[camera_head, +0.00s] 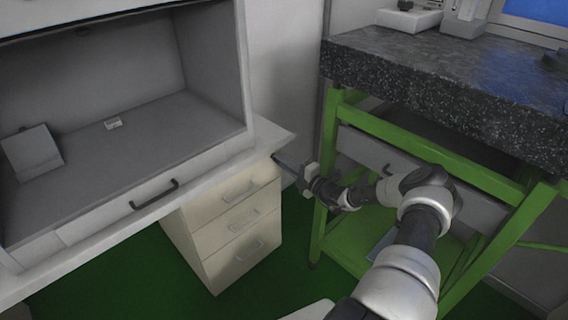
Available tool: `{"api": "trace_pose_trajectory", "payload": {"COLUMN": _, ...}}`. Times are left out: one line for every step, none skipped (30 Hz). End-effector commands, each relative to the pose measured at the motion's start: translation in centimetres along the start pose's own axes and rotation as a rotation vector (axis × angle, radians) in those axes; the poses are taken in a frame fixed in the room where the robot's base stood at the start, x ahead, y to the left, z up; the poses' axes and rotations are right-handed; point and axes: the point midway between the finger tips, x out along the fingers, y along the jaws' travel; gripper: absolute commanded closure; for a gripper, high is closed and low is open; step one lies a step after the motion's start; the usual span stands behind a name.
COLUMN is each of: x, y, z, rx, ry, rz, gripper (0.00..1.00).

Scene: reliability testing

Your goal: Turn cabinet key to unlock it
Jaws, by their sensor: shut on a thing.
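The cream cabinet (190,237) has three drawers with bar handles and stands under the white worktop at the centre. My gripper (279,160) reaches in from the right, with its fingertips at the upper right of the cabinet, just below the worktop edge. The fingers look closed on the key at the cabinet lock. The key and lock are too small and too covered by the fingers to make out, so the key's angle cannot be told. All three drawers look closed.
A white fume hood (245,70) with a black handle stands above at the left, with small items inside. A green-framed bench (325,205) with a dark speckled top (440,75) and a grey drawer stands close at the right. Green floor (290,270) is clear in front of the cabinet.

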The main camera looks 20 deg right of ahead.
Motion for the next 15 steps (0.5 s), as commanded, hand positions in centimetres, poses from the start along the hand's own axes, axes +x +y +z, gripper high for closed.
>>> {"api": "trace_pose_trajectory", "payload": {"x": -0.01, "y": 0.06, "z": 0.09, "rx": 0.003, "ry": -0.002, "rz": 0.001, "gripper": 1.0}}
{"api": "trace_pose_trajectory", "payload": {"x": -0.01, "y": 0.06, "z": 0.09, "rx": 0.003, "ry": -0.002, "rz": 0.001, "gripper": 1.0}}
{"api": "trace_pose_trajectory", "payload": {"x": -0.01, "y": 0.06, "z": 0.09, "rx": 0.003, "ry": -0.002, "rz": 0.001, "gripper": 1.0}}
{"api": "trace_pose_trajectory", "payload": {"x": -0.01, "y": 0.06, "z": 0.09, "rx": 0.003, "ry": -0.002, "rz": 0.001, "gripper": 1.0}}
{"api": "trace_pose_trajectory", "payload": {"x": -0.01, "y": 0.06, "z": 0.09, "rx": 0.003, "ry": -0.002, "rz": 0.001, "gripper": 1.0}}
{"api": "trace_pose_trajectory", "payload": {"x": -0.01, "y": 0.05, "z": 0.09, "rx": 0.003, "ry": -0.002, "rz": 0.001, "gripper": 1.0}}
{"api": "trace_pose_trajectory", "payload": {"x": -0.01, "y": 0.06, "z": 0.09, "rx": 0.003, "ry": -0.002, "rz": 0.001, "gripper": 1.0}}
{"api": "trace_pose_trajectory", "payload": {"x": -0.01, "y": 0.05, "z": 0.09, "rx": 0.003, "ry": -0.002, "rz": 0.001, "gripper": 0.84}}
{"api": "trace_pose_trajectory", "payload": {"x": -0.01, "y": 0.05, "z": 0.09, "rx": 0.002, "ry": -0.002, "rz": 0.001, "gripper": 0.77}}
{"api": "trace_pose_trajectory", "payload": {"x": -0.01, "y": 0.05, "z": 0.09, "rx": 0.002, "ry": -0.002, "rz": 0.001, "gripper": 0.72}}
{"api": "trace_pose_trajectory", "payload": {"x": -0.01, "y": 0.04, "z": 0.08, "rx": 0.002, "ry": -0.002, "rz": 0.001, "gripper": 0.69}}
{"api": "trace_pose_trajectory", "payload": {"x": -0.01, "y": 0.04, "z": 0.07, "rx": 0.002, "ry": -0.002, "rz": 0.001, "gripper": 0.69}}
{"api": "trace_pose_trajectory", "payload": {"x": -0.01, "y": 0.04, "z": 0.07, "rx": 0.001, "ry": -0.002, "rz": 0.001, "gripper": 0.69}}
{"api": "trace_pose_trajectory", "payload": {"x": -0.01, "y": 0.03, "z": 0.06, "rx": 0.001, "ry": -0.002, "rz": 0.001, "gripper": 0.69}}
{"api": "trace_pose_trajectory", "payload": {"x": -0.01, "y": 0.03, "z": 0.06, "rx": 0.001, "ry": -0.001, "rz": 0.001, "gripper": 0.69}}
